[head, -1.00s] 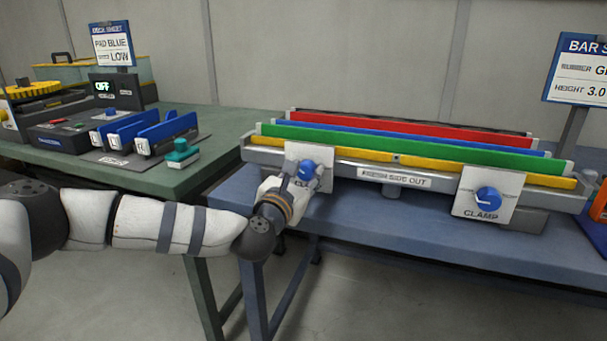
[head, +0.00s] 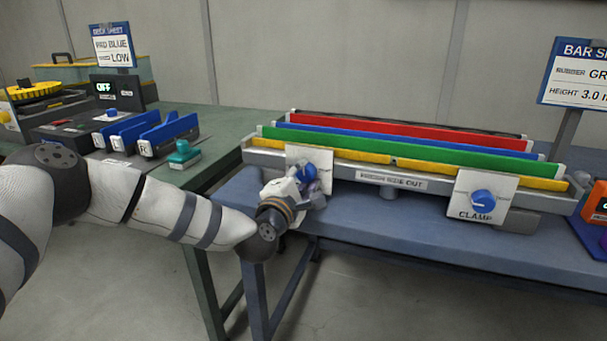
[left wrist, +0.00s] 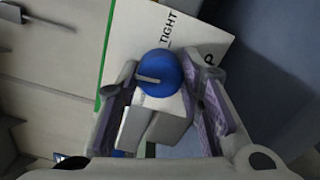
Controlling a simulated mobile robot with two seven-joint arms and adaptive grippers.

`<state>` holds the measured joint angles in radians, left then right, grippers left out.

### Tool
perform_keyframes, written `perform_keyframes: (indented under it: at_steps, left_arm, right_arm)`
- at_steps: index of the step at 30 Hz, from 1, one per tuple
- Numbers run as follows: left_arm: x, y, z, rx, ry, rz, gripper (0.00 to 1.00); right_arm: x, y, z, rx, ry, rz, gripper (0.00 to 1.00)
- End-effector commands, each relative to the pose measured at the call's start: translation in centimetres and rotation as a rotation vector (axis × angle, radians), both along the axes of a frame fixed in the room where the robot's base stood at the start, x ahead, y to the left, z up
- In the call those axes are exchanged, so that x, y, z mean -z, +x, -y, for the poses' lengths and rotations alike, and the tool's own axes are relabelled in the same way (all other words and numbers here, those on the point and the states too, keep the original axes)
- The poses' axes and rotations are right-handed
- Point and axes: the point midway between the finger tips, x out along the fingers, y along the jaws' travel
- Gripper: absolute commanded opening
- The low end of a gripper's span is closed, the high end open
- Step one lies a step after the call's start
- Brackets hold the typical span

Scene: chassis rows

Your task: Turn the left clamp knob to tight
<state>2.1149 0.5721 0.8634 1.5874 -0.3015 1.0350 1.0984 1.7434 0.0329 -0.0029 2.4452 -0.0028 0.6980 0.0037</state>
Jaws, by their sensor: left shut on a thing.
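The left clamp knob (head: 308,173) is round and blue on a white plate (head: 298,154) at the left end of the bar holder. My left gripper (head: 313,184) is shut on this knob and hides part of it and of the plate's lettering. In the left wrist view the knob (left wrist: 160,73) sits between the fingers of the gripper (left wrist: 162,92). Its pale pointer line points toward the left of that picture, while the printed word TIGHT (left wrist: 171,28) is above the knob, so the pointer is apart from it. My right gripper is not in view.
The right clamp knob (head: 483,200) is blue on its own plate. Red, blue and green bars (head: 400,150) lie along the holder above the yellow strips. A green table (head: 215,125) with blue blocks (head: 168,133) stands at the left. The blue bench's front (head: 400,222) is clear.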

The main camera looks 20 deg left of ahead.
Motion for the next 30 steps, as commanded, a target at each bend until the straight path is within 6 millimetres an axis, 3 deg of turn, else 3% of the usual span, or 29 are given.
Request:
perform_keyframes:
  at_steps: [30]
  left_arm:
    - [-0.3, 0.0, 0.0, -0.002, 0.963, 0.037, 0.06]
  right_arm:
    - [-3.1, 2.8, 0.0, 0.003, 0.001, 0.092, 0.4]
